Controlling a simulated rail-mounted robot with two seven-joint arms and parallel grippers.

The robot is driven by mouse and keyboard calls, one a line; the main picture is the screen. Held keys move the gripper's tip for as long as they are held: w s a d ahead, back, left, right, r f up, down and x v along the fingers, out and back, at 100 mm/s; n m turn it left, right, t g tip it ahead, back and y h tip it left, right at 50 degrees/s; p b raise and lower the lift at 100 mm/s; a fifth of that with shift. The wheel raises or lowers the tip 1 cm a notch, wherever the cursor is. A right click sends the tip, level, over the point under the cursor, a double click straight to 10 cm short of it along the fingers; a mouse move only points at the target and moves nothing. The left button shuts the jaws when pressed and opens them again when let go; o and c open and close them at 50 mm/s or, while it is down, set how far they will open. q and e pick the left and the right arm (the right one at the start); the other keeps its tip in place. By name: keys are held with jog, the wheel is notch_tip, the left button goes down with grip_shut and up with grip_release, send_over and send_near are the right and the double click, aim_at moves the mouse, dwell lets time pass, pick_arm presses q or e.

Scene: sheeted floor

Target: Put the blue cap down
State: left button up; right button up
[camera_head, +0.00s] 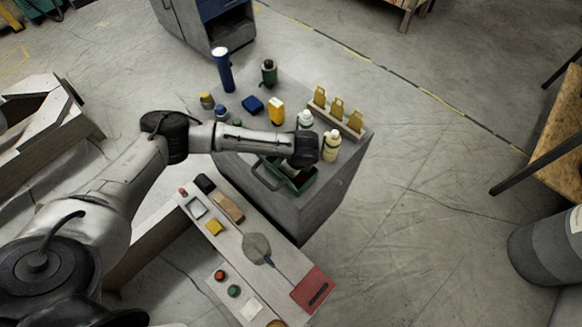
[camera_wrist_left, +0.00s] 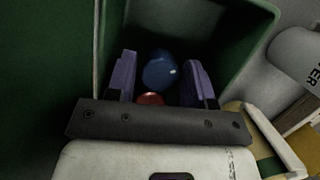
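The blue cap (camera_wrist_left: 160,70) shows in the left wrist view, down inside the green bin (camera_wrist_left: 235,50). My left gripper (camera_wrist_left: 158,78) points down into this bin, with its two fingers apart on either side of the cap. A gap shows between the left finger and the cap; the right finger is close to it, and contact there cannot be told. In the head view my left gripper (camera_head: 304,150) is over the green bin (camera_head: 299,183) at the front of the grey cabinet, its fingers hidden. My right gripper is not in view.
A red item (camera_wrist_left: 150,98) lies by the cap in the bin. White bottles (camera_head: 331,146) and a wooden rack of yellow items (camera_head: 338,112) stand right of the bin. A blue tube (camera_head: 223,72) stands behind. A low board (camera_head: 225,250) with small items lies in front.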

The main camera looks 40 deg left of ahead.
pick_arm(q)
jog(key=shift+r, duration=0.2)
jog(key=p+v, duration=0.3)
jog(key=v, duration=0.9)
jog(key=shift+p, duration=0.35)
